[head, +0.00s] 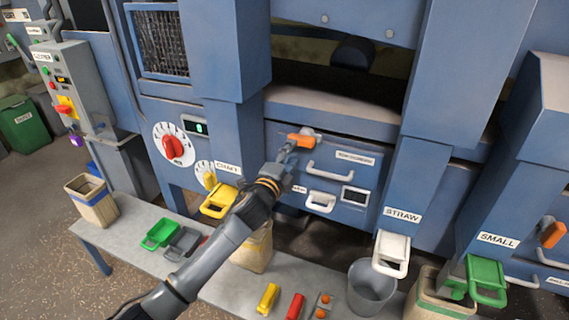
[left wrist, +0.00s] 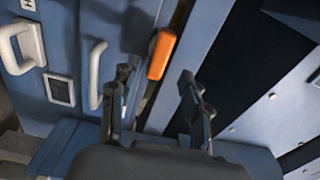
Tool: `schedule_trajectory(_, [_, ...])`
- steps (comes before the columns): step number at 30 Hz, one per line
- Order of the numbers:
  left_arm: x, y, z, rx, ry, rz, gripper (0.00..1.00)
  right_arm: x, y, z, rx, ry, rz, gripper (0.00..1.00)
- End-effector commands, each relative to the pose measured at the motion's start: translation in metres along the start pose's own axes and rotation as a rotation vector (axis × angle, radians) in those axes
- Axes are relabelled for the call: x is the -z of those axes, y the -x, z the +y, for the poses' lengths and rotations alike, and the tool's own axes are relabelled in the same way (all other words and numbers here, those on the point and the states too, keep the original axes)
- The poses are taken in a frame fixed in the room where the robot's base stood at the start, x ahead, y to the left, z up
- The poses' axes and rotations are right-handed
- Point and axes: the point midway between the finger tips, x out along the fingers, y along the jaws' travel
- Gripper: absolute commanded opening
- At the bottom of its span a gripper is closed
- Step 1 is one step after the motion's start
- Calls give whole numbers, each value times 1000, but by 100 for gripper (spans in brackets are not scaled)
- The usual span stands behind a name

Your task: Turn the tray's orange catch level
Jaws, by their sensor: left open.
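The orange catch (head: 300,141) sits at the upper left of the blue tray front (head: 378,172). It lies roughly parallel to the tray's pale bar handle (head: 331,171), close to level. My left gripper (head: 287,155) is right in front of the catch and overlaps its lower edge in the head view. In the left wrist view the catch (left wrist: 161,55) shows ahead of the open left gripper (left wrist: 158,80), between the lines of its two fingers. The fingers hold nothing, and I see no clear contact with the catch. My right gripper is in neither view.
Below the tray stands a grey bench (head: 130,238) with a green scoop (head: 160,234), yellow and red blocks and a grey bucket (head: 371,288). A yellow chute flap (head: 218,201) and a white straw flap (head: 392,255) jut out on either side. Blue posts flank the tray.

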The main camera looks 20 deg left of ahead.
Motion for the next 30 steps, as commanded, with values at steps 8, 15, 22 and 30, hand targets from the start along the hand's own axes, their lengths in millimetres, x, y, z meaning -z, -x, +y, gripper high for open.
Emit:
schedule_trajectory(8, [0, 34, 0, 0, -1, 0, 47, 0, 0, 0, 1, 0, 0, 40])
schedule_trajectory(15, [0, 39, 0, 0, 0, -1, 47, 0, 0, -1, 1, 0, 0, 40])
schedule_trajectory(22, [0, 38, 0, 0, 0, -1, 47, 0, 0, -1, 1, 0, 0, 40])
schedule_trajectory(30, [-8, 40, 53, -93, 71, -19, 47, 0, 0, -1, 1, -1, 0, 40])
